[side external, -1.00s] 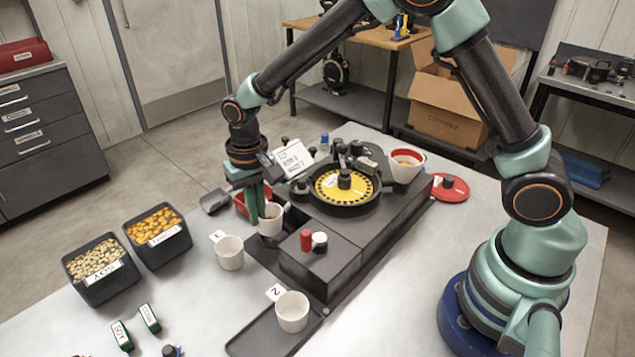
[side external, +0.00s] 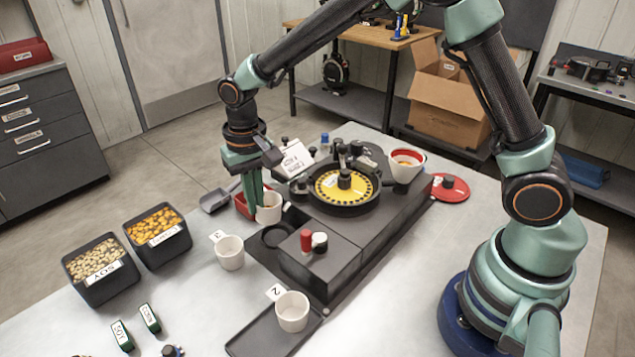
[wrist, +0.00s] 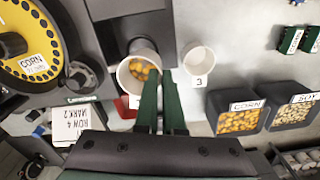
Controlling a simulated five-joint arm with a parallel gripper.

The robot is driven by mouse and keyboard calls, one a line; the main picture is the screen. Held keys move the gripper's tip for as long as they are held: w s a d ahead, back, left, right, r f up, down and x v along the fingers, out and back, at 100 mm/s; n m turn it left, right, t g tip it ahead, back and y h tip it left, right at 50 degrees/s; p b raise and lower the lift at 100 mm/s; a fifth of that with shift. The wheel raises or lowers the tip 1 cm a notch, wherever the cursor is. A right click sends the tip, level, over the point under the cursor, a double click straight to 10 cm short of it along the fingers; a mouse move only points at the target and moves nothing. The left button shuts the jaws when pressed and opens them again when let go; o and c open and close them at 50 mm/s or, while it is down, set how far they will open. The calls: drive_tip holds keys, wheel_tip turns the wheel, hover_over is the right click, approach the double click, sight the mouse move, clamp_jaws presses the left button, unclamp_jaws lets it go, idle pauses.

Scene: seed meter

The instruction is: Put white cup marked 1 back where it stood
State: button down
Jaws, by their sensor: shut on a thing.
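My gripper (side external: 261,192) is shut on a white cup (side external: 269,208) at the left end of the black seed meter. Its mark cannot be read clearly. In the wrist view the held cup (wrist: 136,66) has orange corn kernels inside, and my gripper's fingers (wrist: 161,75) are at its edge. A round recess (side external: 277,236) in the meter's base lies empty just in front of the held cup. The white cup marked 3 (wrist: 199,61) stands on the table nearby; it also shows in the side view (side external: 230,255). The white cup marked 2 (side external: 292,312) stands on a dark tray (side external: 262,333).
The seed meter (side external: 345,235) with its yellow disc (side external: 342,186) fills the middle. A red tray (side external: 241,206) and a grey scoop (side external: 216,200) lie close behind my gripper. Bins of corn (side external: 157,237) and soy (side external: 101,270) stand left.

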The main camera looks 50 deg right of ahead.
drive_tip(key=s+a+n, duration=0.3)
drive_tip(key=s+a, duration=0.5)
drive_tip(key=a, duration=0.2)
drive_tip(key=shift+w+d+f, duration=0.1)
drive_tip(key=shift+f, duration=3)
drive_tip(key=shift+f, duration=0.45)
drive_tip(key=c, duration=0.9)
unclamp_jaws()
drive_tip(key=shift+c, duration=0.2)
drive_tip(key=shift+o, duration=1.2)
drive_tip(key=shift+r, duration=0.1)
